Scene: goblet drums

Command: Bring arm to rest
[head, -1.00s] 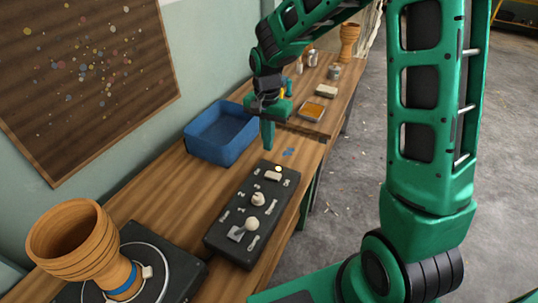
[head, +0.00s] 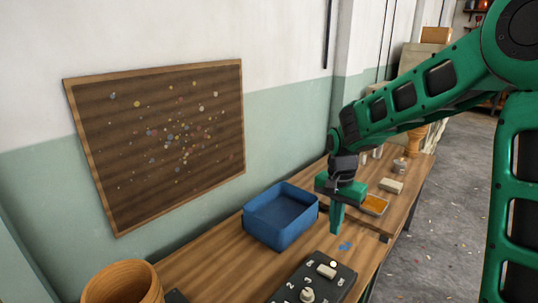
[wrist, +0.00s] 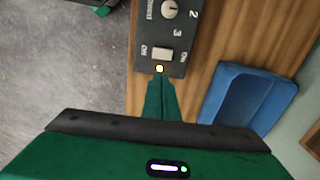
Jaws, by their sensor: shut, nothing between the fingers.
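My green arm reaches in from the right of the head view, and my gripper (head: 335,222) points down above the workbench. In the wrist view my gripper (wrist: 160,85) has its fingers together, with nothing between them. Its tips appear beside the end of the black control box (wrist: 185,68), close to a small lit round lamp (wrist: 159,69) and a pale rocker switch (wrist: 162,54). In the head view the control box (head: 340,290) is cut off by the bottom edge; its lamp (head: 333,264) glows white. I cannot tell the exact gap between fingertips and box.
A blue open bin (head: 280,222) stands left of my gripper. A wooden goblet drum (head: 122,284) is at lower left. An amber tray (head: 374,204) and a pale block (head: 391,185) lie behind my gripper. Blue bits (head: 346,246) lie on the wooden bench (head: 215,270).

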